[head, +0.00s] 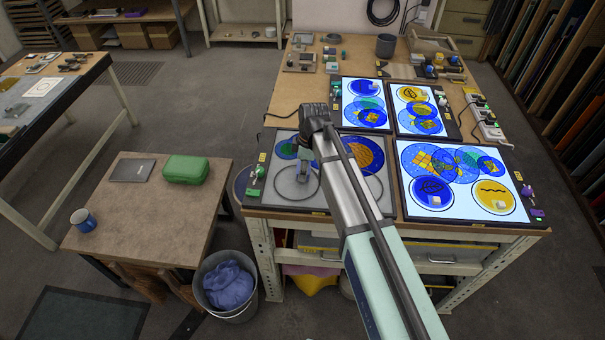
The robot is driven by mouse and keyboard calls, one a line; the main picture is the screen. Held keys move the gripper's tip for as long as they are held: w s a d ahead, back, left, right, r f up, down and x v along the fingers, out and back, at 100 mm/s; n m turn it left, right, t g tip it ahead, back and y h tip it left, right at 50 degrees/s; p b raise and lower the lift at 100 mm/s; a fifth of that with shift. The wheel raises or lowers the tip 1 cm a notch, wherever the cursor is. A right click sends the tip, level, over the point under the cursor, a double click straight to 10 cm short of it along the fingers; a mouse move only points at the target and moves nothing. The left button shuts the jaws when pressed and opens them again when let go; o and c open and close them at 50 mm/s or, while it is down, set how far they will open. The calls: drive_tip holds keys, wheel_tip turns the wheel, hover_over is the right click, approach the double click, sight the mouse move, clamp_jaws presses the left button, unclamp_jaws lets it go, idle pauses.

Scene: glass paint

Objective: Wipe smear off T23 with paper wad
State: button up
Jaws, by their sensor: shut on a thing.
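My gripper (303,174) points down over the lower left circle of a dark, unlit glass panel (325,198) at the bench's front left. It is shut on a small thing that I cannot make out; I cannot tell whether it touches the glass. This panel has a blue-green disc and an orange gridded disc. My arm covers its middle. Lit panels with blue and yellow discs stand at back left (363,85), back right (408,87) and front right (470,150). Small pale lumps lie on these, one at front right (498,204). Dark squiggles mark some yellow discs. I cannot read a T23 label.
A power strip (488,125) lies at the bench's right. A side table (140,222) holds a green case (186,169) and a blue mug (83,220). A bucket (226,285) stands below with a blue bag.

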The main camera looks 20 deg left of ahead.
drive_tip(key=shift+w+a+r, duration=0.15)
drive_tip(key=shift+w, duration=0.65)
drive_tip(key=r+p, duration=0.1)
drive_tip(key=r, duration=0.2)
drive_tip(key=shift+s+r, duration=0.15)
drive_tip(key=shift+s, duration=0.05)
drive_tip(key=shift+r+p, duration=1.35)
drive_tip(key=shift+r, duration=0.95)
